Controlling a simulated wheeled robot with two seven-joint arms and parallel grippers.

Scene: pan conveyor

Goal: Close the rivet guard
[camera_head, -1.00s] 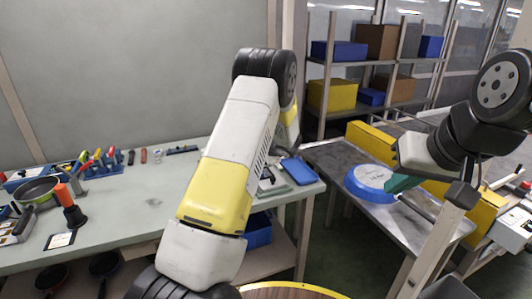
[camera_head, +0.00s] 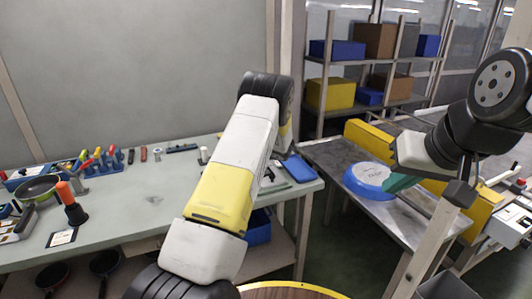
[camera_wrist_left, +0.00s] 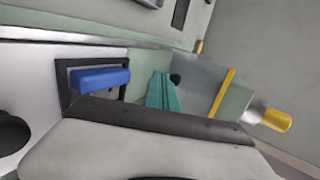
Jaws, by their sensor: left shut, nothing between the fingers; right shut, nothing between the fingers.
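In the left wrist view, a clear panel with a yellow strip (camera_wrist_left: 222,92), which looks like the rivet guard, stands to the right of my left gripper (camera_wrist_left: 162,92). The gripper's teal fingers are shut and empty, close to the panel; I cannot tell whether they touch it. A metal cylinder with a yellow end (camera_wrist_left: 275,119) sits at the panel's right. In the head view my left gripper is hidden behind its own arm. My right gripper (camera_head: 398,184) is shut and empty, beside or over a blue round item with a pale top (camera_head: 368,178) on the metal table.
A blue block (camera_wrist_left: 100,78) in a dark frame lies left of the left fingers. The workbench (camera_head: 130,205) carries tools, a green pan (camera_head: 38,188) and a blue tray (camera_head: 299,168). Shelves (camera_head: 375,62) stand behind. The bench's middle is mostly clear.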

